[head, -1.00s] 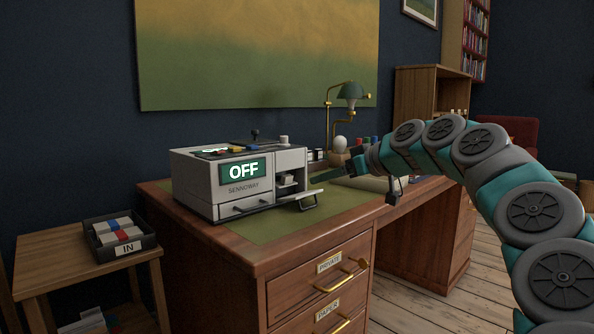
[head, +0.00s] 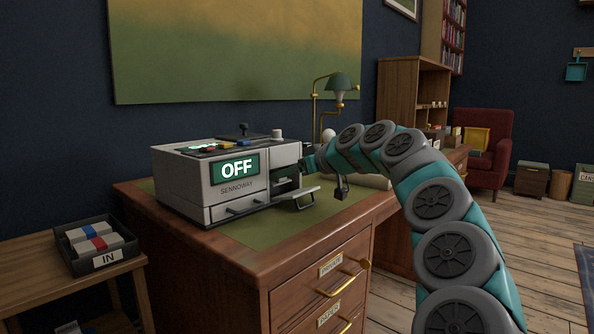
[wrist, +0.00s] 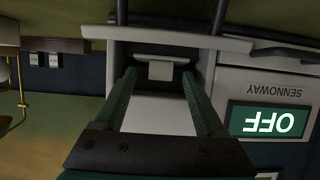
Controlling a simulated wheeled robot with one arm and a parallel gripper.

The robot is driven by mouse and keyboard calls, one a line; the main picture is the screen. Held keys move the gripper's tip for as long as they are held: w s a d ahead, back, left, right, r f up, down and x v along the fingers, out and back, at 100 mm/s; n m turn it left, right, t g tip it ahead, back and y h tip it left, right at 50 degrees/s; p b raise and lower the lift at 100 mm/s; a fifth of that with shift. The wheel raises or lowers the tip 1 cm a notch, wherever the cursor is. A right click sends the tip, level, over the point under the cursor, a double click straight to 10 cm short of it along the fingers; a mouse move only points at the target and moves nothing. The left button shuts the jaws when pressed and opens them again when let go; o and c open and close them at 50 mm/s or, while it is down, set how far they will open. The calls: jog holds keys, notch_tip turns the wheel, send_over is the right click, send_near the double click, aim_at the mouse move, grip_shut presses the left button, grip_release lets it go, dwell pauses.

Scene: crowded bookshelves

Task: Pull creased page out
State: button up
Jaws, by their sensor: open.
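The grey SENNOWAY machine (head: 190,184) stands on the desk, its screen reading OFF. Its right side has an open bay with a flap (head: 306,194) folded down in front. The wrist view, upside down, looks into this bay. A small pale piece (wrist: 155,70) shows there between my fingertips, apart from both; it may be the creased page, but I cannot make out a crease. My gripper (wrist: 158,76) is open and empty, fingers pointing into the bay opening. In the head view my gripper (head: 303,164) is at the bay's right edge, its fingers mostly hidden.
The green desk mat (head: 262,228) is clear in front of the machine. A brass lamp (head: 340,82) stands behind my arm. A black IN tray (head: 72,254) with several blocks sits on the side table at left. Drawer handles (head: 345,290) stick out below the desk top.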

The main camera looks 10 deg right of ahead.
jog(key=shift+w+a+f, duration=0.15)
jog(key=shift+w+a, duration=0.1)
jog(key=shift+w, duration=0.05)
grip_shut()
dwell(0.6)
